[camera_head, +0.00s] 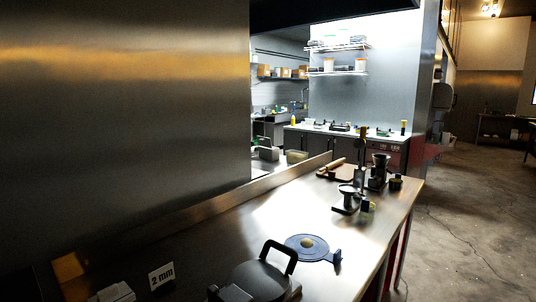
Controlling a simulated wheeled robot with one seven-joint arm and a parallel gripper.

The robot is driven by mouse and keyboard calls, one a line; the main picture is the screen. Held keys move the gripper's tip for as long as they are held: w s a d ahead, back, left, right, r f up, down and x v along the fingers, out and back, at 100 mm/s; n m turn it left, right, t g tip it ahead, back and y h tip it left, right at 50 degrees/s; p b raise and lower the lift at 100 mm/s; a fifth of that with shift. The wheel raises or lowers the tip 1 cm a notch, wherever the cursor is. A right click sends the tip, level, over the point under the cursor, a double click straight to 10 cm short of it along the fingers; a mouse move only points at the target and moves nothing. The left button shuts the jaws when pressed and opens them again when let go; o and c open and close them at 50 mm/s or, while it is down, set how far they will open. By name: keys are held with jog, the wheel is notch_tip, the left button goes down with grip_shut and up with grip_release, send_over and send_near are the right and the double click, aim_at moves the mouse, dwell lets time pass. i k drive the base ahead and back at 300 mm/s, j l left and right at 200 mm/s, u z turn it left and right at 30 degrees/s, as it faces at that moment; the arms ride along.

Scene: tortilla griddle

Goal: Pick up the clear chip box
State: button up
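A pale, partly see-through box-like thing (113,292) is cut off by the bottom edge at the lower left of the head view. It may be the clear chip box, but too little of it shows to be sure. A small pale container (297,156) also shows beyond the counter's raised back edge, and I cannot tell whether it is clear. My gripper is not in view.
The steel counter (220,236) holds a "2 mm" sign (162,275), a dark round press with a handle (262,280) and a blue round plate (325,253) bearing a yellowish lump (307,243). Dark grinder-like devices (377,172) stand at the far end. Open floor (470,230) lies right.

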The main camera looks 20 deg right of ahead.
aim_at(294, 156)
jog(key=i+l+z, duration=0.15)
jog(key=l, duration=0.15)
jog(key=i+l+z, duration=1.25)
jog(key=i+z, duration=0.4)
jog(key=i+l, duration=0.15)
jog(key=i, duration=1.65)
jog(key=i+l, duration=0.1)
jog(key=i, duration=1.75)
jog(key=i+j+u, duration=0.2)
jog(key=i+u, duration=0.55)
jog(key=i, duration=0.25)
jog(key=i+u, duration=0.4)
jog(key=i+l+u, duration=0.35)
jog(key=i, duration=0.25)
jog(key=i+j+u, duration=0.15)
jog(key=i+u, duration=0.2)
jog(key=i, duration=0.35)
jog(key=i+u, duration=0.4)
jog(key=i, duration=0.3)
jog(key=i+l+u, duration=0.35)
jog(key=i, duration=0.35)
jog(key=i+u, duration=0.25)
jog(key=i, duration=0.6)
jog(key=i+l+u, duration=0.1)
jog(key=i+u, duration=0.15)
jog(key=i, duration=0.6)
